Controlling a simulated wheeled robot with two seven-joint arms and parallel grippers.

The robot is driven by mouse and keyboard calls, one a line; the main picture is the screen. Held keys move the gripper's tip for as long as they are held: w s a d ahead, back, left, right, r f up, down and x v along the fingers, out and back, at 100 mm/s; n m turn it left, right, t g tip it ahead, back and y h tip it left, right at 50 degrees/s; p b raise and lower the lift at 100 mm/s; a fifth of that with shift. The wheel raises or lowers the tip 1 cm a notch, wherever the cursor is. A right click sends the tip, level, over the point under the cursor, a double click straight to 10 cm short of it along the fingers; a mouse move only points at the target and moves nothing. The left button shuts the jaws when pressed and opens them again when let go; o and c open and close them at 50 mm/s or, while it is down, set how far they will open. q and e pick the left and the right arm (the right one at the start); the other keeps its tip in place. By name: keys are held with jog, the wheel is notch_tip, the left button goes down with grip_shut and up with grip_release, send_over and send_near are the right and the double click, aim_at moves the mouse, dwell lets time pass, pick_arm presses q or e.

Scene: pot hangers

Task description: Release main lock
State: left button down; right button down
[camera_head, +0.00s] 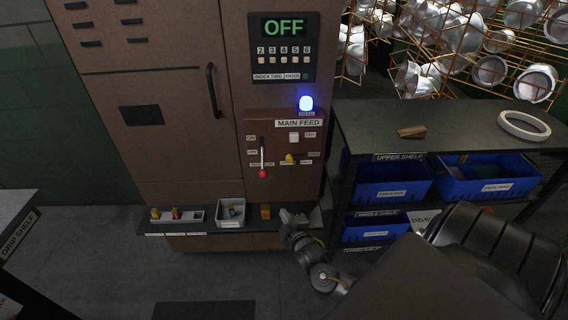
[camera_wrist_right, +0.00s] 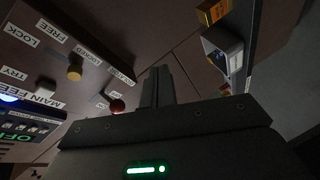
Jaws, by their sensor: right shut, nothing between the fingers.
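The brown cabinet carries the MAIN FEED panel (camera_head: 252,137). A yellow lock knob (camera_head: 289,158) sits on it; the knob also shows in the wrist view (camera_wrist_right: 75,72), near labels reading LOCK, FREE and LOCKED. Left of it is a lever with a red ball (camera_head: 263,173), which also shows in the wrist view (camera_wrist_right: 117,105), at the low end of its slot. A pale TRY button (camera_head: 294,137) is above the knob. My right gripper (camera_head: 287,213) is below the panel by the narrow ledge. Its fingers (camera_wrist_right: 158,86) are shut and empty, apart from the knob. My left gripper is out of view.
The ledge (camera_head: 160,228) holds a grey bin (camera_head: 231,213), a yellow-orange block (camera_head: 265,211) and small coloured pieces. A blue lamp (camera_head: 306,103) is lit and the display (camera_head: 284,27) reads OFF. A dark shelf unit (camera_head: 455,125) with blue bins stands right.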

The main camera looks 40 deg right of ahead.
aim_at(289, 159)
notch_tip(289, 159, up, 14)
jog(key=w+t+h, duration=0.1)
jog(key=t, duration=0.2)
jog(key=shift+w+d+r+n+h, duration=0.25)
jog(key=shift+d+n+h, duration=0.05)
jog(key=shift+d+n, duration=0.1)
jog(key=p+x, duration=0.1)
jog(key=x, duration=0.8)
jog(key=shift+w+p, duration=0.25)
jog(key=shift+p, duration=0.05)
jog(key=shift+s+d+f+p, duration=0.2)
jog(key=shift+s+d+p, duration=0.05)
jog(key=shift+d, duration=0.35)
jog(key=shift+s+d+f+p, duration=0.2)
jog(key=shift+s+d+p, duration=0.1)
jog(key=shift+d, duration=0.3)
jog(key=shift+s+d+f, duration=0.25)
jog(key=shift+s+d, duration=0.15)
